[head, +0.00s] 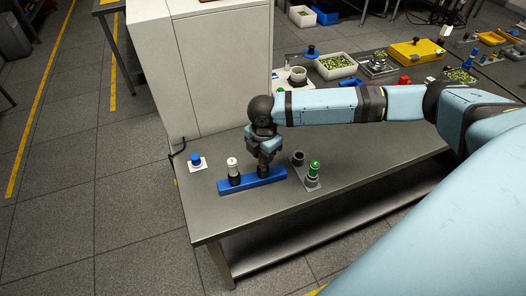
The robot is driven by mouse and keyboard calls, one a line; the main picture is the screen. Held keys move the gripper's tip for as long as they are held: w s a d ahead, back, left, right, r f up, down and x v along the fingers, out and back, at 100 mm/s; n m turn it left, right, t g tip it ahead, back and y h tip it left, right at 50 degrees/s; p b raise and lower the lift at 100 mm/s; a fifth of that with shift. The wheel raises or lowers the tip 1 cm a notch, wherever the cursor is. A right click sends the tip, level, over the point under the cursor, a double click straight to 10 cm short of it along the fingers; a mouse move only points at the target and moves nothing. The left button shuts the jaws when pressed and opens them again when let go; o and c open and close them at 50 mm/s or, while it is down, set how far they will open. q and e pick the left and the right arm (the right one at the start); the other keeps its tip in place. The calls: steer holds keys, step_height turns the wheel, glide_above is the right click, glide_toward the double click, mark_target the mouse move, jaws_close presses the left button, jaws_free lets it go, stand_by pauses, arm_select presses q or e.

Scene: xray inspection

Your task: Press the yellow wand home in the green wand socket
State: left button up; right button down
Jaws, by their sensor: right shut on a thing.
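My right gripper (266,157) points down over the right end of a blue rack (252,181) on the steel table. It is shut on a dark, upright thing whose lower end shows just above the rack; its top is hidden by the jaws. I see no yellow on it and cannot tell whether it is the yellow wand. A black wand with a white top (233,170) stands upright in the rack's left part. To the right, a green-topped piece (314,171) and a dark round socket (297,158) stand on a grey plate. My left gripper is not in view.
A blue knob on a white plate (196,162) sits left of the rack. A large white cabinet (215,65) stands behind it. A white bin of green bits (336,67) and a yellow box (415,53) are farther back. The table front is clear.

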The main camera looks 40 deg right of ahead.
steer(key=shift+f, duration=0.45)
stand_by(0.9)
steer(key=c, duration=0.8)
jaws_free()
steer(key=shift+r, duration=0.1)
step_height(320, 180, up, 12)
steer(key=shift+f, duration=0.1)
